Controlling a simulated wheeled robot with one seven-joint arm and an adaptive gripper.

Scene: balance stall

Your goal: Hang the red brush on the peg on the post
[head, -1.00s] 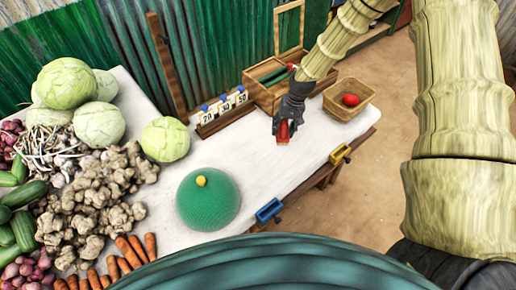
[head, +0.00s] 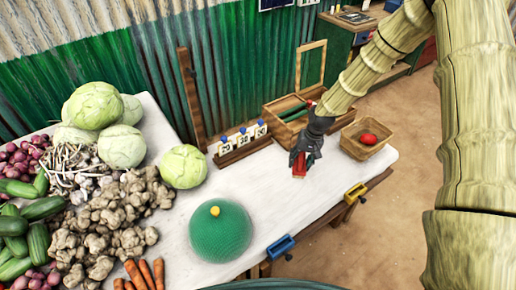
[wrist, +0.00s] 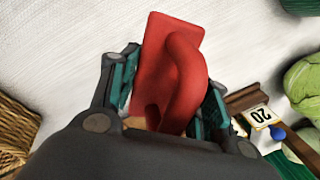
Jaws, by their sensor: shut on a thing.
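The red brush (head: 299,170) is in my gripper (head: 303,160), above the right part of the white-topped table (head: 270,185). In the wrist view, the brush (wrist: 150,62) shows a flat red plate and a curved red handle. My gripper (wrist: 168,95) is shut with its fingers on both sides of the brush. The upright wooden post (head: 190,98) stands behind the table, left of my gripper and well apart from it. A small dark spot near its top may be the peg, but it is too small to tell.
A rack of number cards (head: 240,142) and an open wooden box (head: 285,112) stand between post and gripper. A basket (head: 350,148) with a red ball is to the right. Cabbages (head: 184,167), ginger and a green dome (head: 221,238) fill the left and front.

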